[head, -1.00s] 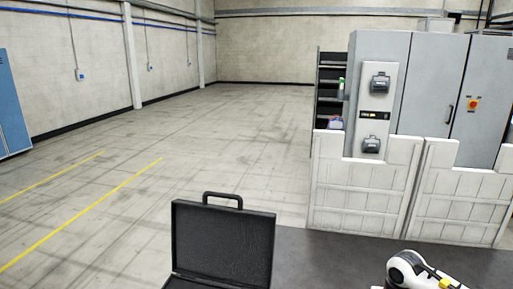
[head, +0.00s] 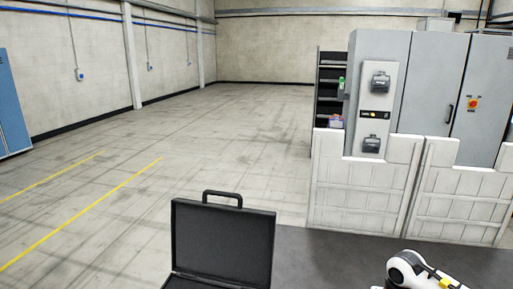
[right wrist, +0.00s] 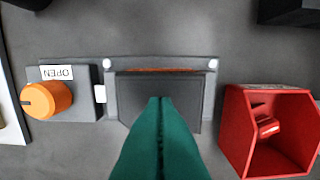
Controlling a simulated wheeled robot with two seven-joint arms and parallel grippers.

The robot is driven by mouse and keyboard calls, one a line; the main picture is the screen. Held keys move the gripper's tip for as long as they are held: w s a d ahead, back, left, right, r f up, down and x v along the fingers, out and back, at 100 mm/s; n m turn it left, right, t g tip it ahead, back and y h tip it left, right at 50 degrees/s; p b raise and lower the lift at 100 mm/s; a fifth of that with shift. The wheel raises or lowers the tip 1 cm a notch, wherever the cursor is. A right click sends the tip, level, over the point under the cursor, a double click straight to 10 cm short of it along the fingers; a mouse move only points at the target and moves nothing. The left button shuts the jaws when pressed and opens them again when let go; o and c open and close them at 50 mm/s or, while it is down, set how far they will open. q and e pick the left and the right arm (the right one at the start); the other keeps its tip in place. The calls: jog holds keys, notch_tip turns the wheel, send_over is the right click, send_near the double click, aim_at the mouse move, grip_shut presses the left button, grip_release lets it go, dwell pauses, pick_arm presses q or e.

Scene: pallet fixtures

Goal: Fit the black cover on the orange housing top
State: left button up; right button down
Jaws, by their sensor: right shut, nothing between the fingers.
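My right gripper (right wrist: 161,100) has green fingers, pressed together and empty. In the right wrist view its tips lie over a dark cover-like slab (right wrist: 190,91). I cannot tell whether they touch it. The slab sits inside a grey frame, and a thin strip of the orange housing (right wrist: 160,70) shows along the slab's upper edge. The slab hides the rest of the housing, and the fingers hide the slab's lower middle. I cannot tell whether the slab is fully seated. My left gripper is in neither view.
An orange knob (right wrist: 47,100) on a grey box labelled OPEN is left of the frame. A red open-topped bin (right wrist: 234,135) with a red part inside is to the right. In the head view an open black case (head: 222,244) stands on the dark table (head: 330,262).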

notch_tip(320, 180, up, 7)
jog(key=p, duration=0.4)
dwell(0.4)
